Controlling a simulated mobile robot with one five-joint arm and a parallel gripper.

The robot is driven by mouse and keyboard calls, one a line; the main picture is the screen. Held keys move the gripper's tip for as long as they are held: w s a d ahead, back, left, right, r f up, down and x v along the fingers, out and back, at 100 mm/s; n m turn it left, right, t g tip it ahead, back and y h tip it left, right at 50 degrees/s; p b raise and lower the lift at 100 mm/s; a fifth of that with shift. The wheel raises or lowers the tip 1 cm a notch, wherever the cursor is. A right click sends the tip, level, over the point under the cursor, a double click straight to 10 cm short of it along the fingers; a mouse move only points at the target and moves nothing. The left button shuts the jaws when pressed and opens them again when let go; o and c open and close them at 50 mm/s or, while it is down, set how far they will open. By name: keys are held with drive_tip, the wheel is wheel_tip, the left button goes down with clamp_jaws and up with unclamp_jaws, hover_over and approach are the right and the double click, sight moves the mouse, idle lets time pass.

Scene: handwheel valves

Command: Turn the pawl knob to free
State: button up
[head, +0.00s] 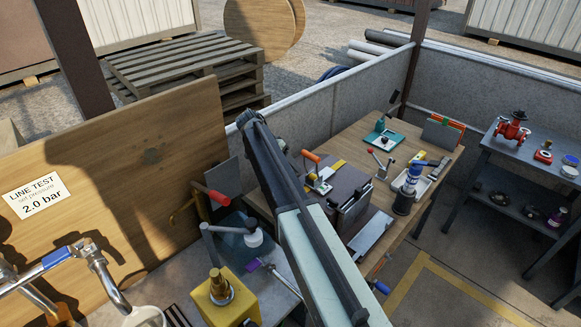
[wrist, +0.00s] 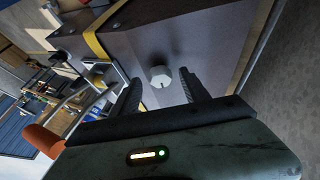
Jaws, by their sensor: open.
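In the wrist view a pale round knob (wrist: 160,77) stands out from the flat face of a dark grey housing (wrist: 205,45). A small dark mark shows on the knob's front, near its lower edge. My gripper (wrist: 163,95) is open, with one dark finger on each side of the knob in the picture. The fingers look apart from the knob, and I cannot tell how far ahead of them it is. In the head view my arm crosses the middle of the picture, and neither the knob nor my gripper's fingers can be made out.
An orange handle (wrist: 42,140) on a metal rod is close at the lower left of the wrist view. In the head view the wooden bench (head: 345,139) carries several tools and fixtures. A yellow block (head: 222,300) stands at the front left. Floor is clear at the lower right.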

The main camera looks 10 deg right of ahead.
drive_tip(key=p+v, duration=0.4)
drive_tip(key=v, duration=0.2)
drive_tip(key=shift+a+r+p, duration=0.25)
drive_tip(key=shift+r+p, duration=0.1)
drive_tip(key=s+d+f+n+y, duration=0.1)
drive_tip(key=s+n+y, duration=0.1)
drive_tip(key=s, duration=0.7)
drive_tip(key=s+d+f+n+y, duration=0.2)
drive_tip(key=s+n, duration=0.2)
drive_tip(key=s, duration=0.6)
drive_tip(key=s+d+f+n+y, duration=0.1)
drive_tip(key=s+d+n+y, duration=0.1)
drive_tip(key=s, duration=0.7)
drive_tip(key=shift+s+d+f+n+t+y, duration=0.2)
drive_tip(key=shift+f+n+t+y, duration=0.25)
drive_tip(key=shift+n, duration=0.45)
